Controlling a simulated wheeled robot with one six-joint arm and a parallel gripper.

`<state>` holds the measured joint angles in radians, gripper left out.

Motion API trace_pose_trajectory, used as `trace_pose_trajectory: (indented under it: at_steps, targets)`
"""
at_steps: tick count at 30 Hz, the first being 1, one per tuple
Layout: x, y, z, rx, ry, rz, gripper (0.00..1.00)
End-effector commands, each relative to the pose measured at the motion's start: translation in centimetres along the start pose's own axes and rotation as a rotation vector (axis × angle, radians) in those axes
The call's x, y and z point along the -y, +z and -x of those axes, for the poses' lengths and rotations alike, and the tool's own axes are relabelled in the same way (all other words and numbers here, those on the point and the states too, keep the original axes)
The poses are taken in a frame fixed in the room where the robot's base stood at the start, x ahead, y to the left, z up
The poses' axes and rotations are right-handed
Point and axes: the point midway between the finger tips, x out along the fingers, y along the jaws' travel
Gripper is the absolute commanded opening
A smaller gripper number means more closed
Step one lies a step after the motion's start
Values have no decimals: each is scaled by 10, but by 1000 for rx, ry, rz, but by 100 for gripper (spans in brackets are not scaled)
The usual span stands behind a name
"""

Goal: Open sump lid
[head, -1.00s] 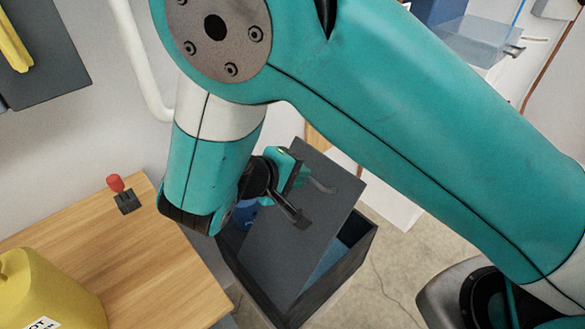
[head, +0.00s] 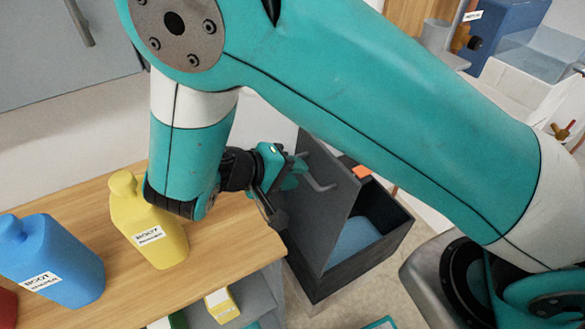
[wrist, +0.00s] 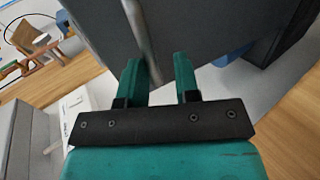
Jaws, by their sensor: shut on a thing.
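The sump is a dark open-topped box (head: 372,266) on the floor, right of the wooden counter. Its dark grey lid (head: 327,228) stands steeply tilted at the box's left side, leaving a wide opening with a blue surface (head: 358,237) inside. A grey bar handle (head: 323,186) is on the lid's face. My gripper (head: 292,172) is at this handle, with its fingers partly hidden in the head view. In the wrist view the handle bar (wrist: 142,45) runs down between my green fingers (wrist: 160,82), with the lid (wrist: 205,28) behind. My gripper is shut on the handle.
A yellow jug (head: 152,238) and a blue jug (head: 52,265) stand on the wooden counter (head: 235,245), left of and below my arm. Shelves with bottles (head: 221,304) lie under its edge. An orange object (head: 362,172) shows behind the box.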

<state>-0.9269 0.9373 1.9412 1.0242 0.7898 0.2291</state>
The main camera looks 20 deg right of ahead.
Motion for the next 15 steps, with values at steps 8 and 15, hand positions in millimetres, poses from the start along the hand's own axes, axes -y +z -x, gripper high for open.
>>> trace_pose_trajectory:
  at_steps: [8,15]
  targets:
    - [12,1,-4,-1,-17,22,0]
    - [12,1,-4,-1,-18,25,38]
